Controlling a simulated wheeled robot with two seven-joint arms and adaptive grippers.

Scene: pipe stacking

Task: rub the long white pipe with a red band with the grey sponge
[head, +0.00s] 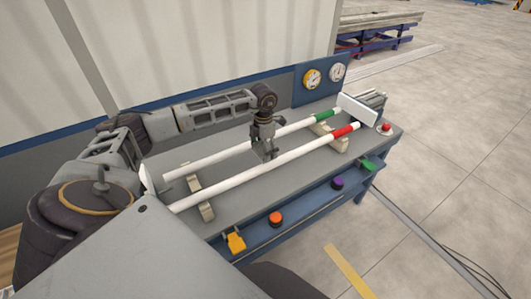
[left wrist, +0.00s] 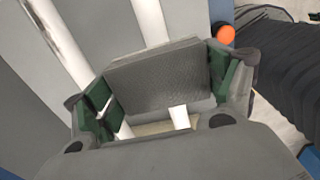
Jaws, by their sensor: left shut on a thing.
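The long white pipe with a red band (head: 225,183) lies along the front of the bench, its red band near the right end. My left gripper (head: 268,153) is above the middle of this pipe, pointing down. In the left wrist view the gripper (left wrist: 165,95) is shut on the grey sponge (left wrist: 160,75), a flat textured block between green finger pads. The white pipe (left wrist: 150,20) runs behind the sponge and shows again below it. I cannot tell whether sponge and pipe touch. The sponge is hard to make out in the head view. My right gripper is not in view.
A white pipe with a green band (head: 215,160) lies behind, roughly parallel. Both rest on pale cradles (head: 207,211). A white end plate (head: 357,110) stands at the right, with a gauge panel (head: 325,77) behind.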

